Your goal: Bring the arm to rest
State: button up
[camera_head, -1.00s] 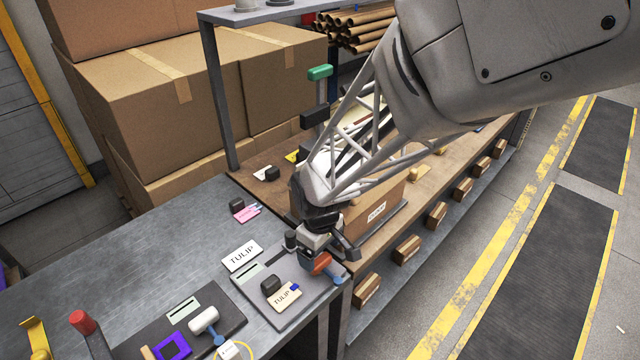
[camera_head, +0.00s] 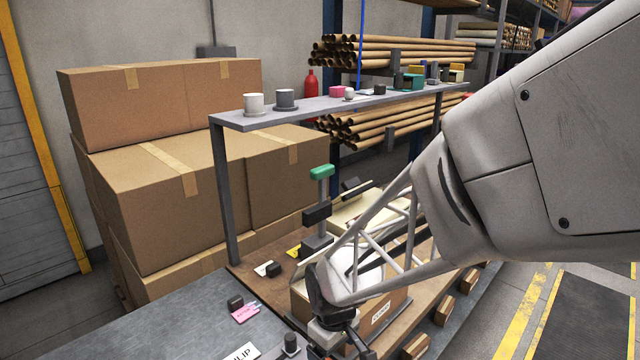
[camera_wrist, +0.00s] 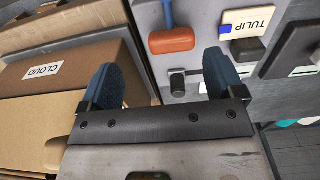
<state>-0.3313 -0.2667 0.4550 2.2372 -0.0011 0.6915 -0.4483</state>
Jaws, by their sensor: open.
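My gripper (camera_wrist: 163,82) is open, with its two dark blue finger pads wide apart and nothing held between them in the wrist view. It hangs over the grey bench beside a cardboard box (camera_wrist: 90,60) labelled CLOUD. A small dark knob (camera_wrist: 178,84) shows beyond the gap between the fingers. An orange-headed tool with a blue handle (camera_wrist: 171,40) lies just past the fingers, apart from them. In the head view my arm reaches in from the right and the wrist is low in the picture; the fingertips are largely cut off there.
A TULIP card with a blue tab (camera_wrist: 247,24) lies near the tool. A green-topped press (camera_head: 320,200) stands on the wooden bench behind my wrist. A grey shelf (camera_head: 300,106) with small pots runs above it. Large cartons (camera_head: 165,185) are stacked at left.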

jog(key=s+d+r+m+t, duration=0.2)
jog(key=s+d+r+m, duration=0.7)
jog(key=s+d+r, duration=0.6)
notch_tip(320, 180, up, 3)
jog(key=shift+s+d+r, duration=0.1)
jog(key=shift+s+d, duration=0.05)
jog(key=shift+d, duration=0.25)
